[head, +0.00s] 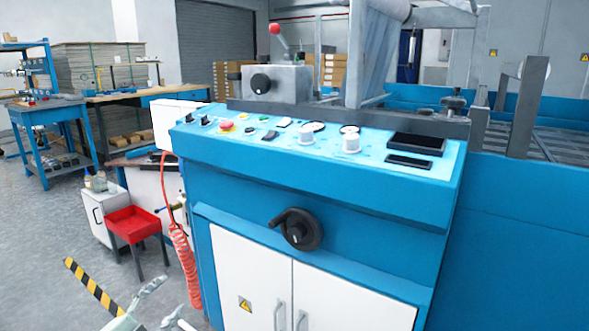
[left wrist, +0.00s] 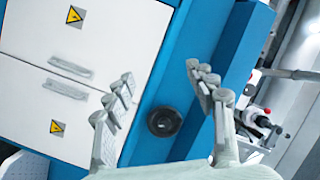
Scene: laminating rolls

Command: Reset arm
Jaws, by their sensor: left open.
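My left gripper (head: 166,302) shows at the bottom edge of the head view, left of the blue machine's white doors. It also shows in the left wrist view (left wrist: 160,80), with its two grey fingers spread apart and nothing between the tips. The blue machine (head: 330,205) fills the middle of the head view. Its round black handwheel (head: 301,230) is on the front; in the left wrist view the black wheel (left wrist: 164,121) appears between the fingers, behind them. I see no contact between the gripper and the machine. My right gripper is not in view.
The control panel (head: 270,133) with knobs and buttons tops the machine. A coiled red hose (head: 183,262) hangs at its left side. A red tray stand (head: 133,224) and a white cabinet (head: 98,213) stand further left. Open floor lies at lower left, with a yellow-black stripe (head: 92,287).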

